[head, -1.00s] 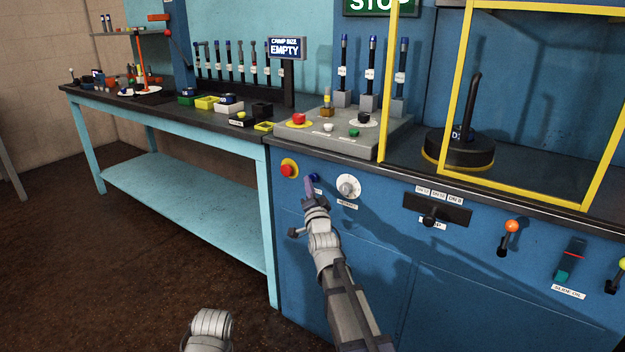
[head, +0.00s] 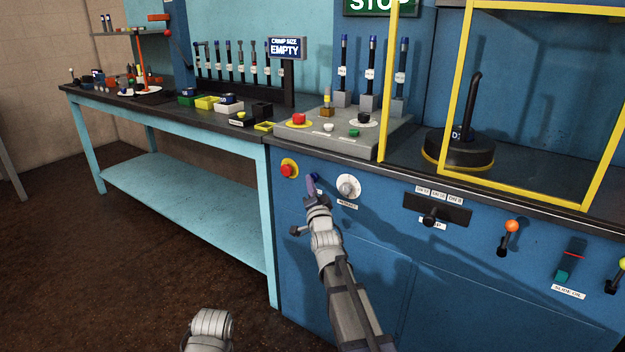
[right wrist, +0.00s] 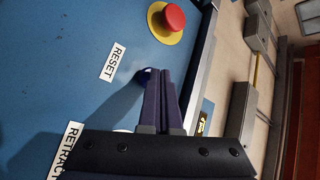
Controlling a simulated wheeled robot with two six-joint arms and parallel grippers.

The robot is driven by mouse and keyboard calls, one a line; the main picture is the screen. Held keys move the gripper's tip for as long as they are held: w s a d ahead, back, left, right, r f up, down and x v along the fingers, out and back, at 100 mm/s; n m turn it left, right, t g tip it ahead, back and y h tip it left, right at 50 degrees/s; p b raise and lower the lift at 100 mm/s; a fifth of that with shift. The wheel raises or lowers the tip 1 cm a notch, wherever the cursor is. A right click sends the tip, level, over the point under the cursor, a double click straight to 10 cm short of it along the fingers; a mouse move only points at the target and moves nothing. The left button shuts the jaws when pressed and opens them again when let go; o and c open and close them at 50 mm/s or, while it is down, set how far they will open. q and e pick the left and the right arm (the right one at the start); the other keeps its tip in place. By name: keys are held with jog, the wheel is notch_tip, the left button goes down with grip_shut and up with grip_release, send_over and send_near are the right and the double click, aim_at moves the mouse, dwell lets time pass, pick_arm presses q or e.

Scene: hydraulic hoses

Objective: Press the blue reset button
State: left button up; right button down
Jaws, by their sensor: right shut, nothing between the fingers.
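The blue reset button (head: 316,177) is on the blue front panel, between the red emergency button and the white-grey knob. It is mostly hidden by my fingers. In the right wrist view a small part of the blue button (right wrist: 146,71) shows beside the fingertips, with the RESET label (right wrist: 113,62) to its left. My right gripper (head: 311,180) is shut and empty, its tips right at the button in both views. I cannot tell whether they touch it. My left gripper is out of view; only part of my left arm shows at the bottom.
A red button on a yellow disc (head: 289,168) is left of the reset button, and the RETRACT knob (head: 348,187) is close on the right. The worktop edge (head: 330,158) juts out above. Levers (head: 509,233) stick out farther right.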

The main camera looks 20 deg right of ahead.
jog(key=shift+w+d, duration=0.1)
jog(key=shift+d, duration=0.05)
dwell(0.5)
jog(key=shift+s+a, duration=0.55)
jog(key=shift+a, duration=0.1)
jog(key=s+a, duration=0.1)
jog(key=a, duration=0.1)
jog(key=s+a, duration=0.2)
dwell(0.4)
dwell(0.6)
